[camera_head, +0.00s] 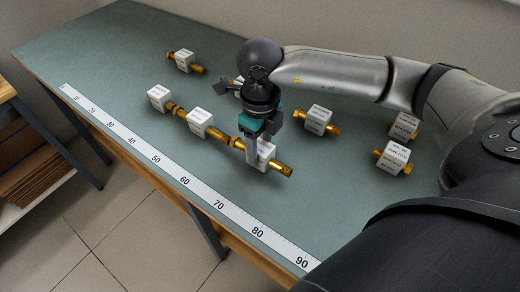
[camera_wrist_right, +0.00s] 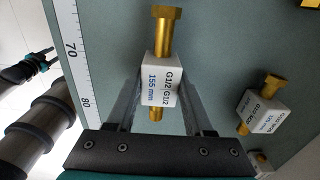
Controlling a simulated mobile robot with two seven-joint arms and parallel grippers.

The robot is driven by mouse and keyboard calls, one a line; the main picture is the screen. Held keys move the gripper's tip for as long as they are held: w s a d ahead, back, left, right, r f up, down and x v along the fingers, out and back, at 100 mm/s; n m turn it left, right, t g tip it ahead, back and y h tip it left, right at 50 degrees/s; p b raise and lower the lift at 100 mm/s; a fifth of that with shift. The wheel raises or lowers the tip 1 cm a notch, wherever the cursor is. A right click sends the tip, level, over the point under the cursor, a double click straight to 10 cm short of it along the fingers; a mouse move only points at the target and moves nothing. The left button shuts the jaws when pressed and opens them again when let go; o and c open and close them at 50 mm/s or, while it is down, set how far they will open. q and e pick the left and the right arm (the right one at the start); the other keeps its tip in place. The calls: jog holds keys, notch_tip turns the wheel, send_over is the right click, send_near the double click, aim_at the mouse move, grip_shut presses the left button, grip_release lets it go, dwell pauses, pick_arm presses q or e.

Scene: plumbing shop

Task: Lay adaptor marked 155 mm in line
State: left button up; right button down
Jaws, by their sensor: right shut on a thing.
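My right gripper (camera_head: 254,160) is shut on a white block with brass ends, the adaptor marked 155 mm (camera_head: 265,152). Its label, "G1/2 G1/2 155 mm", reads in the right wrist view (camera_wrist_right: 160,77), with a finger on each side of the block. The adaptor is at or just above the bench, roughly in line with two adaptors (camera_head: 158,96) (camera_head: 198,120) lying along the ruler. The gripper partly hides the joint, so I cannot tell whether the brass ends touch. My left gripper (camera_wrist_right: 43,58) shows small at the left of the wrist view; its jaws are unclear.
A white ruler strip (camera_head: 187,182) runs along the bench's front edge. Loose adaptors lie behind the row (camera_head: 184,59) and to the right (camera_head: 318,119) (camera_head: 404,125) (camera_head: 393,157); another is partly hidden behind my right gripper. The bench (camera_head: 330,185) is clear at the front right.

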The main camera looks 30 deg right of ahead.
aim_at(260, 147)
jog(key=shift+f, duration=0.4)
jog(key=shift+f, duration=0.2)
jog(key=shift+c, duration=1.4)
grip_release()
jog(key=shift+r, duration=0.15)
jog(key=shift+r, duration=0.35)
notch_tip(260, 147, up, 12)
jog(key=p, duration=0.2)
jog(key=shift+f, duration=0.25)
jog(key=shift+a+f, duration=0.1)
